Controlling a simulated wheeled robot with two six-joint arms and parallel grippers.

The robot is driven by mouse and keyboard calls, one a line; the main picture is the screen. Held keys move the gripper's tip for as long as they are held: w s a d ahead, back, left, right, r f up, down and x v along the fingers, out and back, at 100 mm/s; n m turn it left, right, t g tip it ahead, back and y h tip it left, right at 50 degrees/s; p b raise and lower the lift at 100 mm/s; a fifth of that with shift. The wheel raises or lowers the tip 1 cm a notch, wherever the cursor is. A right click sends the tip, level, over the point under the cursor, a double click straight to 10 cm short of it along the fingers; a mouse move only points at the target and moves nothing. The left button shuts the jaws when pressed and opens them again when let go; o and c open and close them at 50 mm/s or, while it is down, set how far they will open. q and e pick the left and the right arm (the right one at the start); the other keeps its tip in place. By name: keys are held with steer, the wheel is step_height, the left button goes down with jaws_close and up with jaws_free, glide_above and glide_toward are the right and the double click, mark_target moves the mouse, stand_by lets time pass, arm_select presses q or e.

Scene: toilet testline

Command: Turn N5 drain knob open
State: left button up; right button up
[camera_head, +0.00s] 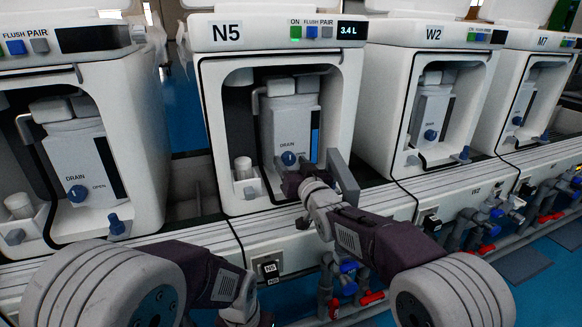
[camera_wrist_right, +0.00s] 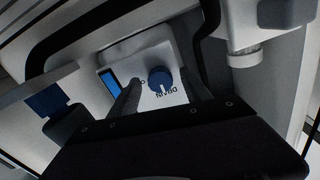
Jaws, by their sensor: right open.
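The N5 unit (camera_head: 270,65) stands in the middle of the head view. Its blue drain knob (camera_head: 289,158) is on the lower front of the grey tank (camera_head: 290,112); a white mark on it points roughly down in that view. The right wrist view shows the knob (camera_wrist_right: 160,79) upside down, with the DRAIN label beside it. My right gripper (camera_wrist_right: 164,92) is open, with its dark fingers on either side of the knob; contact cannot be told. My left arm is low at the left, and its gripper (camera_head: 244,312) is partly cut off at the lower edge.
A white cup (camera_head: 243,168) stands inside the N5 opening, left of the knob. W2 (camera_head: 432,95) and M7 (camera_head: 540,95) stand to the right, another unit (camera_head: 75,130) to the left. Pipes with blue and red valves (camera_head: 348,268) run below the front rail.

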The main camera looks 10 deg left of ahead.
steer(key=shift+w+a, duration=0.2)
steer(key=shift+w, duration=0.1)
jaws_close()
